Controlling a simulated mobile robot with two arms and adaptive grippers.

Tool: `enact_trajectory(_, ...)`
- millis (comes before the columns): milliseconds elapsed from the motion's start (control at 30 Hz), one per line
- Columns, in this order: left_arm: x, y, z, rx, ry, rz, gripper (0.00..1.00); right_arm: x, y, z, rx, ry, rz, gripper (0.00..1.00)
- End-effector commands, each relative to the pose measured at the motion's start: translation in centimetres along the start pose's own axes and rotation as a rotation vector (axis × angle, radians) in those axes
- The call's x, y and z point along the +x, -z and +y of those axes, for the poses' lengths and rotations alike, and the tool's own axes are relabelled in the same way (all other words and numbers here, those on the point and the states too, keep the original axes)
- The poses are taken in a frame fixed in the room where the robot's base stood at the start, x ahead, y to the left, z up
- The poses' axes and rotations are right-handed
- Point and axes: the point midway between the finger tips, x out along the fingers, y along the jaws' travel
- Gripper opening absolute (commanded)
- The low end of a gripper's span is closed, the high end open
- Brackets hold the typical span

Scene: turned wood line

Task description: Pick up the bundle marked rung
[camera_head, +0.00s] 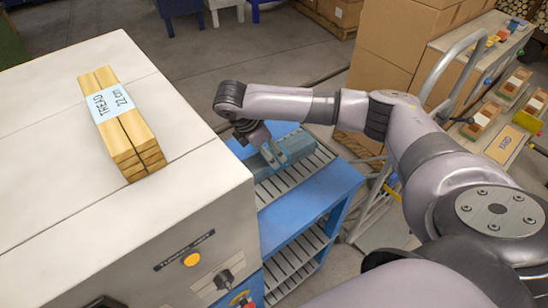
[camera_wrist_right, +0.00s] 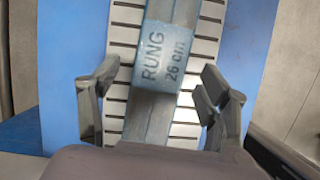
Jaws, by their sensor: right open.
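The bundle marked rung lies on the slatted top of a blue cart. In the right wrist view, the rung bundle (camera_wrist_right: 167,57) is blue-grey with a pale blue band reading "RUNG 26 cm". It runs lengthwise between the two fingers of my right gripper (camera_wrist_right: 160,75), which is open with a gap on each side of the bundle. In the head view, the bundle (camera_head: 294,148) shows partly beside my right gripper (camera_head: 267,152), which points down over it. The bundle's near end is hidden by the gripper body in the wrist view. My left gripper is not in view.
A yellow wood bundle marked "TREAD 22 cm" (camera_head: 121,125) lies on the pale machine top (camera_head: 50,160), left of the blue cart (camera_head: 312,200). Cardboard boxes (camera_head: 390,45) and a metal hand truck (camera_head: 445,85) stand behind my right arm. More labelled pieces lie at the right.

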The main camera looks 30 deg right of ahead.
Motion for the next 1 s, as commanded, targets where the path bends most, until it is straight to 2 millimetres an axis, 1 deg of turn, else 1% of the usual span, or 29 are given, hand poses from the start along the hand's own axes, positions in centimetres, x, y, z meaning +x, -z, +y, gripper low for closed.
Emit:
enact_trajectory(33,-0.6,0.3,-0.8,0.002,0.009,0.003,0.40,0.6,-0.2,-0.1,0.000,0.006,-0.003,0.70)
enact_trajectory(100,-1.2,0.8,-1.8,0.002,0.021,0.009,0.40,1.6,-0.2,-0.1,0.000,0.006,-0.004,0.70)
enact_trajectory(233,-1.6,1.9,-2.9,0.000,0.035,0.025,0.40,3.6,0.0,-0.1,0.000,0.004,-0.003,0.70)
enact_trajectory(367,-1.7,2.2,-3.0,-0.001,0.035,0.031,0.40,4.5,0.0,-0.1,0.000,0.002,-0.002,0.70)
enact_trajectory(567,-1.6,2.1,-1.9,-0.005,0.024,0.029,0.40,4.7,0.1,0.0,0.000,0.001,-0.001,0.70)
enact_trajectory(733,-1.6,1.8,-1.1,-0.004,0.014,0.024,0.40,4.6,0.1,0.0,0.000,0.001,-0.001,0.59)
enact_trajectory(1000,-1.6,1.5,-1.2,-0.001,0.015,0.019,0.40,4.6,0.1,0.0,0.000,0.001,-0.002,0.41)
